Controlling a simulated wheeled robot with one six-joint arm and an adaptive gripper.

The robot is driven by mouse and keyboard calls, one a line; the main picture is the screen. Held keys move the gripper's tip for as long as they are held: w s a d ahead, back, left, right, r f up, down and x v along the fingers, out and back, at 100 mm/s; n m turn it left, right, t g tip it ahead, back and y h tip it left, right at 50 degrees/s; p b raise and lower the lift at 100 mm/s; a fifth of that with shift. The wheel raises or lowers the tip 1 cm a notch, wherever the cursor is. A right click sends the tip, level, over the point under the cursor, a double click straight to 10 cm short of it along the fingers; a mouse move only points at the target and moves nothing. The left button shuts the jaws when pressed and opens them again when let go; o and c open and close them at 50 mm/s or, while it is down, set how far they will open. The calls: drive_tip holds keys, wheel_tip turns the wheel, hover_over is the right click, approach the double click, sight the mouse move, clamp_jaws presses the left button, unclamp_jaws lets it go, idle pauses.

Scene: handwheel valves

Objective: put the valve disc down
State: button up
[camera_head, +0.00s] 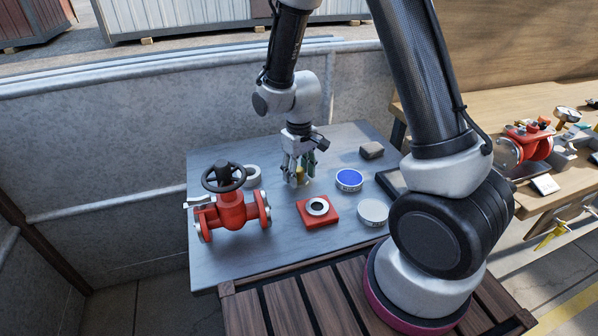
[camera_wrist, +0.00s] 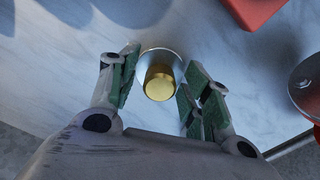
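The valve disc (camera_wrist: 160,84) is a silver round piece with a brass stem on top. It stands upright on the grey tabletop, and its brass part (camera_head: 300,174) also shows in the head view. My gripper (camera_wrist: 163,62) is over it with the green-padded fingers spread, one on each side. A narrow gap shows between the brass stem and each finger; whether the pads touch the silver rim is hard to tell. In the head view my gripper (camera_head: 299,165) points down near the table middle. The red valve (camera_head: 231,212) with a black handwheel (camera_head: 223,177) stands to the left.
A red square block with a pale ring (camera_head: 318,209) lies just in front of my gripper. A blue-topped tin (camera_head: 349,180), a grey round tin (camera_head: 373,212) and a brown block (camera_head: 372,150) are to the right. A white ring (camera_head: 251,175) lies behind the valve.

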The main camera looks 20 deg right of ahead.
sight(299, 169)
wheel_tip(299, 169, up, 13)
drive_tip(key=s+d+r+m+t, duration=0.2)
drive_tip(key=s+d+r+m, duration=0.1)
drive_tip(key=s+d+r, duration=0.8)
drive_tip(key=s+d+r+m+t, duration=0.1)
drive_tip(key=s+d+r, duration=0.3)
drive_tip(key=s, duration=0.5)
drive_tip(key=shift+r+m+t, duration=0.25)
drive_tip(key=shift+m+t, duration=0.05)
drive_tip(key=shift+t, duration=0.3)
drive_tip(key=shift+o, duration=0.4)
drive_tip(key=shift+a+f, duration=0.1)
